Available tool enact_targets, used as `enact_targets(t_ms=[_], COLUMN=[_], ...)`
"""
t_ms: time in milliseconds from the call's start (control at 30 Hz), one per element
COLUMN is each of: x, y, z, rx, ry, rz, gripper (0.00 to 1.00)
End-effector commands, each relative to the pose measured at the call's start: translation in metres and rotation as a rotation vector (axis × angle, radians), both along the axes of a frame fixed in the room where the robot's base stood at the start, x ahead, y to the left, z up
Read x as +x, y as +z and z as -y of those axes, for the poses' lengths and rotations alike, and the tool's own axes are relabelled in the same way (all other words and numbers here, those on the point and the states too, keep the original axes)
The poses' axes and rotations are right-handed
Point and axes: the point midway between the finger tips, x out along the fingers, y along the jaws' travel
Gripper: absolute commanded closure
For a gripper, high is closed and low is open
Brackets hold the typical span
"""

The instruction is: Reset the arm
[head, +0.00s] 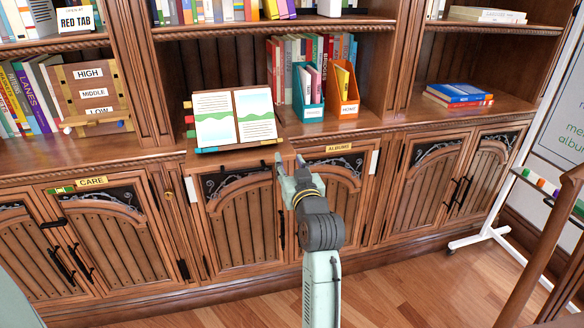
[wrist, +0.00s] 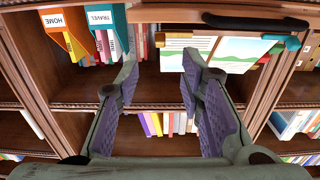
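My gripper (head: 289,160) is raised in front of the cabinet's middle, close to the front edge of the pull-out shelf (head: 227,158) in the head view. In the wrist view my gripper (wrist: 159,68) has its two fingers apart with nothing between them. The wrist picture appears upside down. My arm reaches up from the bottom of the head view. Whether the fingers touch the shelf edge or its dark handle (wrist: 255,22) is hard to tell, but the wrist view shows a gap.
An open picture book (head: 233,118) stands on the shelf. Teal (head: 308,92) and orange (head: 343,90) magazine files stand right of it. Label boards (head: 95,92) are at left. A white-framed stand (head: 508,215) is at right. The floor (head: 420,275) in front is clear.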

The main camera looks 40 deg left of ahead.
Motion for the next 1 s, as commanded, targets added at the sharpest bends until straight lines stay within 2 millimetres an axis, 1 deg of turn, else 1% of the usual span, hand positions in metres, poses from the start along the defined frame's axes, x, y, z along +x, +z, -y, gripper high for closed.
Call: enact_targets(t_ms=[33,200,767,800,867,967,1000], x=[-0.004,-0.011,-0.011,-0.013,-0.019,-0.041,-0.054], y=[0.0,0.0,0.0,0.003,0.016,0.058,0.08], z=[0.005,0.013,0.013,0.012,0.008,-0.002,-0.007], rx=[0.0,0.0,0.0,0.005,0.027,0.1,0.142], ry=[-0.001,0.001,0.0,0.002,0.008,0.03,0.044], rz=[0.0,0.0,0.0,0.005,0.034,0.122,0.168], gripper=[0.65,0.65,0.65,0.65,0.65,0.65,0.65])
